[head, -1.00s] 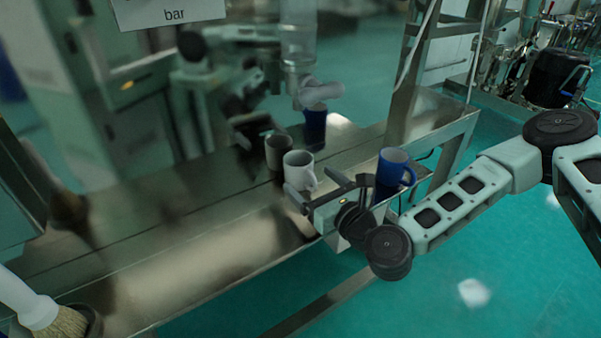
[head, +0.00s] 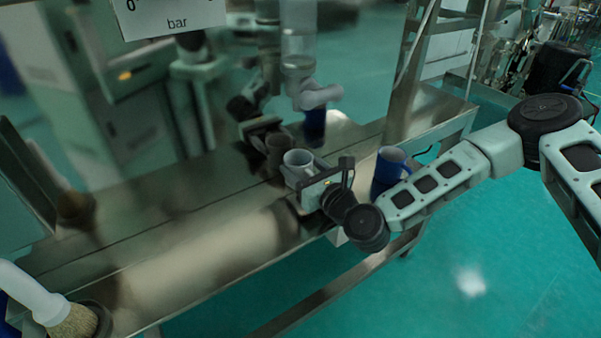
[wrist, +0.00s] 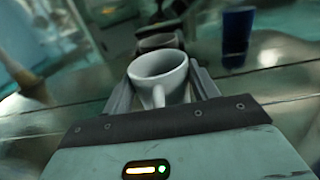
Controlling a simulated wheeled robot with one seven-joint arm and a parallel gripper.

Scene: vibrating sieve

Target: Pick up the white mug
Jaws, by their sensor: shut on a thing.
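The white mug (head: 298,158) stands upright on the metal bench in the head view, with my gripper (head: 308,178) at it from the front right. In the wrist view the mug (wrist: 158,68) sits between my two fingers (wrist: 162,82), its handle toward my palm and its open rim up. The fingers are shut on its sides. My gripper hides the mug's lower part in the head view. I cannot tell whether its base touches the bench.
A blue mug (head: 386,170) stands to the right, partly behind my arm. Behind the white mug, a shiny panel seems to mirror both mugs. A brush (head: 72,322) is at lower left. The bench (head: 190,262) is clear to the left.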

